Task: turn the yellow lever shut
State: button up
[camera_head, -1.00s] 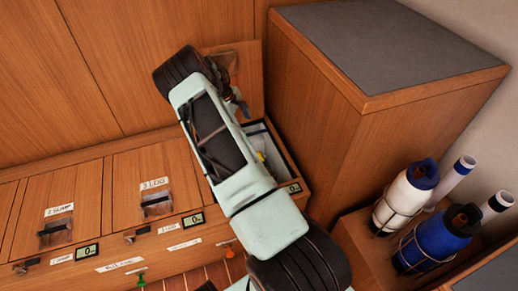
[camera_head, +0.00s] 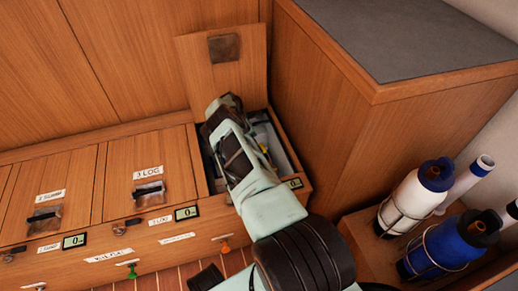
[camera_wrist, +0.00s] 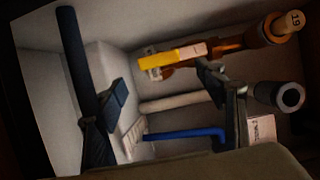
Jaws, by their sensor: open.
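In the wrist view the yellow lever (camera_wrist: 172,58) lies roughly crosswise inside an open locker compartment, on an orange-brown fitting (camera_wrist: 262,32) with a round tag marked 19. My gripper (camera_wrist: 164,86) is open, with one dark finger at left and one at right.
A blue bent handle (camera_wrist: 190,134), a pale pipe (camera_wrist: 175,102) and a dark hose (camera_wrist: 72,45) crowd the compartment. Its raised lid (camera_head: 226,75) leans against the back panel. A tall wooden cabinet (camera_head: 345,120) stands close at right. Closed lids (camera_head: 150,165) lie to the left.

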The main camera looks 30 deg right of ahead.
jog(key=b+x, duration=0.1)
jog(key=x, duration=0.3)
jog(key=shift+c, duration=0.2)
jog(key=c, duration=1.6)
jog(key=shift+d, duration=0.1)
jog(key=shift+c, duration=0.2)
